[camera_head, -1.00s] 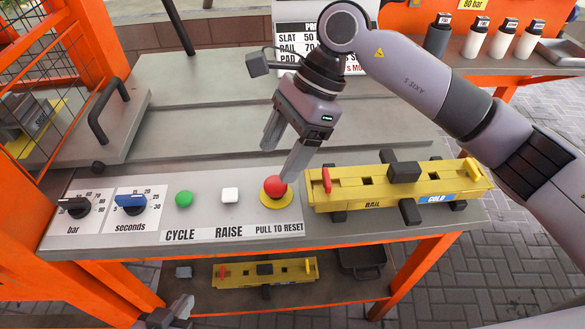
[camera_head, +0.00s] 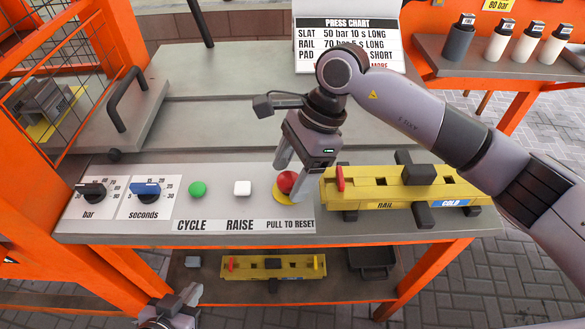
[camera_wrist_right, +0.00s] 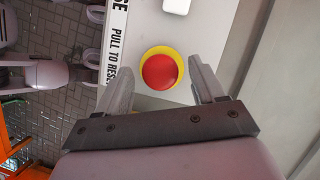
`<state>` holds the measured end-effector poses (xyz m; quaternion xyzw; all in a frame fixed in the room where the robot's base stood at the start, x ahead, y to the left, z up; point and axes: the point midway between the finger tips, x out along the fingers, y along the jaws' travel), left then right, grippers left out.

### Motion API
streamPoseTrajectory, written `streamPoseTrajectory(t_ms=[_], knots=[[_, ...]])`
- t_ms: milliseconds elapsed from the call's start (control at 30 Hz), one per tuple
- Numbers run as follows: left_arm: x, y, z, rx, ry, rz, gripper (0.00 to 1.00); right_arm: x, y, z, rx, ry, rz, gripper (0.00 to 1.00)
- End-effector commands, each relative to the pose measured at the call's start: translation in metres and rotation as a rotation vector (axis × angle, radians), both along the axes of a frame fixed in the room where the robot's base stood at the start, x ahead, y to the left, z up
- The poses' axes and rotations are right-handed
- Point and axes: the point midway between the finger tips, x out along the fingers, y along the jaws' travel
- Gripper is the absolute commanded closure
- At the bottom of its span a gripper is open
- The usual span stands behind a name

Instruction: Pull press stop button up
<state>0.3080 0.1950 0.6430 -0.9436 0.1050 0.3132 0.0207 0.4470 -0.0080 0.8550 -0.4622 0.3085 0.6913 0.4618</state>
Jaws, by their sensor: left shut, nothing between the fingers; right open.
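The press stop button is a red mushroom button (camera_head: 287,182) on a yellow ring, above the "PULL TO RESET" label on the grey control panel (camera_head: 222,209). My right gripper (camera_head: 291,178) is open, with its fingers coming down on either side of the button in the head view. In the right wrist view the red button (camera_wrist_right: 161,71) lies ahead, between the lines of the two open fingers (camera_wrist_right: 160,88). I cannot tell whether either finger touches it. My left gripper (camera_head: 190,294) is at the bottom left, below the panel, shut and empty.
A yellow RAIL mould (camera_head: 390,187) stands on the panel just right of the button. A white RAISE button (camera_head: 242,188) and green CYCLE button (camera_head: 197,189) lie to the left, then two dials. Another yellow mould (camera_head: 275,266) sits on the lower shelf.

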Motion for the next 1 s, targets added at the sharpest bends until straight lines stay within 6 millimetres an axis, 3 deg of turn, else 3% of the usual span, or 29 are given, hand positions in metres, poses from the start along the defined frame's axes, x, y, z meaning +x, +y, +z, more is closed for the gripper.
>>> streamPoseTrajectory(t_ms=[33,200,233,800,833,900,1000], knots=[[0.0,0.0,0.0,0.0,0.001,0.0,1.0,0.0,0.0,0.0,0.0,0.0,0.0,0.41],[0.0,0.0,0.0,0.001,0.001,0.001,1.0,0.0,0.0,0.0,0.0,0.0,0.0,0.96],[0.0,0.0,0.0,0.001,0.001,0.001,1.0,0.0,0.0,0.0,0.0,0.0,0.0,1.0],[-0.001,0.0,-0.005,-0.002,0.008,0.001,1.0,0.001,0.0,0.016,0.001,-0.001,-0.002,1.0],[-0.001,0.0,-0.005,-0.003,0.007,0.001,1.0,0.001,0.0,0.017,0.002,-0.002,-0.002,0.54],[-0.001,-0.001,-0.005,-0.003,0.007,0.001,1.0,0.001,0.0,0.017,0.002,-0.002,-0.001,0.31],[-0.001,-0.001,-0.005,-0.004,0.006,0.0,1.0,0.0,0.0,0.016,0.001,-0.001,-0.002,0.31]])
